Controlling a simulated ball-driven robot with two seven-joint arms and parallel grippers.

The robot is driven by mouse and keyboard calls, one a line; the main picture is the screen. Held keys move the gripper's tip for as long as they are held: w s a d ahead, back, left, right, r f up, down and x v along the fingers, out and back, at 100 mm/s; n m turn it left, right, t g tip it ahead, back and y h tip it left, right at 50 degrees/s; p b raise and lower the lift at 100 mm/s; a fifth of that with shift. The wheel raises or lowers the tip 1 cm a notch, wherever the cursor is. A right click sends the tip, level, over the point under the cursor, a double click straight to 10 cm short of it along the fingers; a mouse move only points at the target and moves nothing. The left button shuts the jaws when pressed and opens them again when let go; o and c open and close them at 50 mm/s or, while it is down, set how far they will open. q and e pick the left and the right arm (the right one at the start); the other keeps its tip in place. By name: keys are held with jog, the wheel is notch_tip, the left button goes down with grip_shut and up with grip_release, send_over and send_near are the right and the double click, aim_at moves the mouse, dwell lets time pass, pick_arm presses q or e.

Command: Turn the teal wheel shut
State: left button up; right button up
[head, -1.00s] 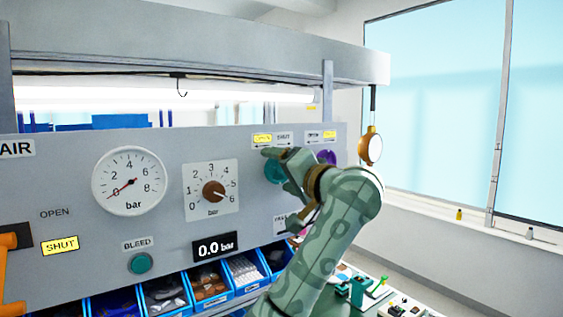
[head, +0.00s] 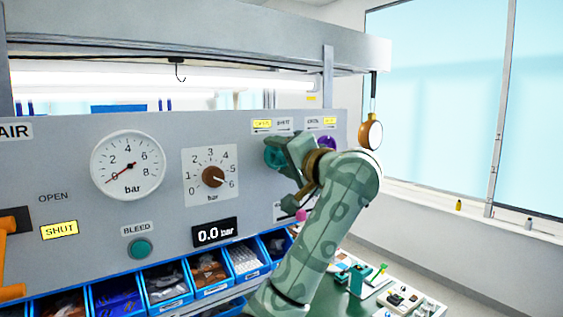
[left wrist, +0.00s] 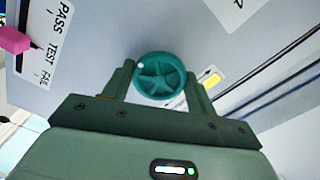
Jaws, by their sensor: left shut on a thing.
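The teal wheel (head: 274,156) is on the grey panel, under a label pair whose left, yellow-lit plate (head: 262,124) seems to read OPEN. It is partly covered by my left gripper (head: 283,155) in the head view. In the left wrist view the teal wheel (left wrist: 161,76) shows its spokes and a pale dot at the upper left of its rim. The fingers of my left gripper (left wrist: 160,84) lie on either side of the wheel, shut on it. My right gripper is not in view.
A purple wheel (head: 327,145) is just right of my gripper. A pink lever tip (left wrist: 14,40) is near the wheel. Blue bins (head: 165,284) line the panel's foot.

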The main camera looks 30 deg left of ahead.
pick_arm(q)
jog(key=m+b, duration=0.2)
jog(key=m, duration=0.1)
jog(key=shift+f, duration=0.2)
jog(key=m+b, duration=0.2)
jog(key=m, duration=0.2)
jog(key=shift+r, duration=0.1)
jog(key=m, duration=0.4)
jog(key=shift+r+m+b, duration=0.1)
jog(key=shift+m+b, duration=0.2)
jog(key=shift+b, duration=0.1)
jog(key=m, duration=0.4)
jog(key=shift+w+m, duration=0.1)
jog(key=shift+m, duration=0.2)
jog(key=m, duration=0.5)
jog(key=shift+r+p, duration=0.1)
jog(key=shift+p, duration=0.2)
jog(key=m+p, duration=0.1)
jog(key=m, duration=0.3)
jog(key=shift+w+m, duration=0.1)
jog(key=shift+m, duration=0.3)
jog(key=m+p, duration=0.1)
jog(key=m, duration=0.3)
jog(key=shift+m+p, duration=0.3)
jog(key=shift+p, duration=0.05)
jog(key=shift+m+p, duration=1)
jog(key=shift+m, duration=1)
